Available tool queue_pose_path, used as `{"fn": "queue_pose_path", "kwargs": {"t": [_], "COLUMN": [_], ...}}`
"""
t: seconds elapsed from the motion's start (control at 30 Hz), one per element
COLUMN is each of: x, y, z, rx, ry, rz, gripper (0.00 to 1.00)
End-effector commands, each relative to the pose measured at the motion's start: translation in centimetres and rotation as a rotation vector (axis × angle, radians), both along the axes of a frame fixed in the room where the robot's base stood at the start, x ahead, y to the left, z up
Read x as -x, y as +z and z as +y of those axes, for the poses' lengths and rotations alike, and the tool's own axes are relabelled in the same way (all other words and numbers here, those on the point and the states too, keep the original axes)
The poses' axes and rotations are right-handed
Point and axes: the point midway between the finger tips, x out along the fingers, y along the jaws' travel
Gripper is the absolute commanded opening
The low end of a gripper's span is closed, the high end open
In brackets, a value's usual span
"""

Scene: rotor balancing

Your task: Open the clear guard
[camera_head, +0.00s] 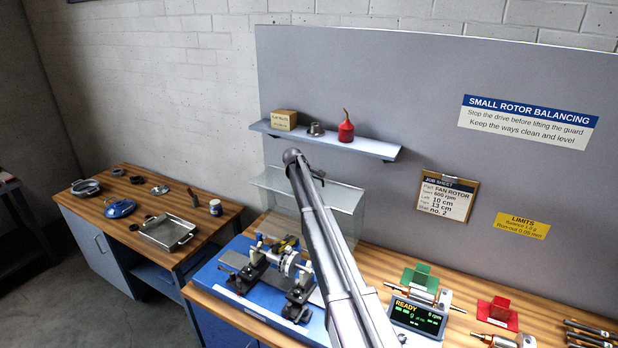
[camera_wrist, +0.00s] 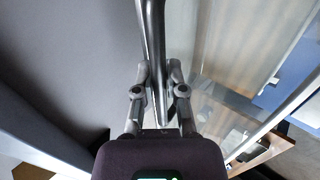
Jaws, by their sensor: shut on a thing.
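The clear guard (camera_head: 272,183) stands raised behind the balancing machine (camera_head: 228,280). Its upper panel is tilted, and a clear pane hangs below it. In the wrist view, my gripper (camera_wrist: 160,88) is shut on a round metal bar, which looks like the guard's handle (camera_wrist: 152,30). A see-through pane, apparently the guard, also shows at the right of the wrist view (camera_wrist: 212,105). The rotor (camera_head: 288,264) sits on the machine's supports, uncovered at the front.
A shelf (camera_head: 375,150) with a box, a metal part and a red oil can (camera_head: 346,128) is just above the guard. The display (camera_head: 418,317) reads READY and 0 rpm. Green (camera_head: 420,278) and red (camera_head: 498,313) holders stand to the right. A side bench (camera_head: 150,185) holds loose parts.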

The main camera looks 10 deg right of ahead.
Motion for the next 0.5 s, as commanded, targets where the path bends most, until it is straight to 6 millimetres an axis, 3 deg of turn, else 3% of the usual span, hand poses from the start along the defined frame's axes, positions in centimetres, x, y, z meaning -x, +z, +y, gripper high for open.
{"fn": "queue_pose_path", "kwargs": {"t": [0.4, 0.43, 0.5], "x": [0.0, 0.0, 0.0], "y": [0.0, 0.0, 0.0], "z": [1.2, 1.3, 1.4], "rx": [0.003, 0.003, 0.002], "ry": [0.013, 0.013, 0.014], "rz": [0.005, 0.005, 0.005], "gripper": [0.00, 0.24, 0.45]}}
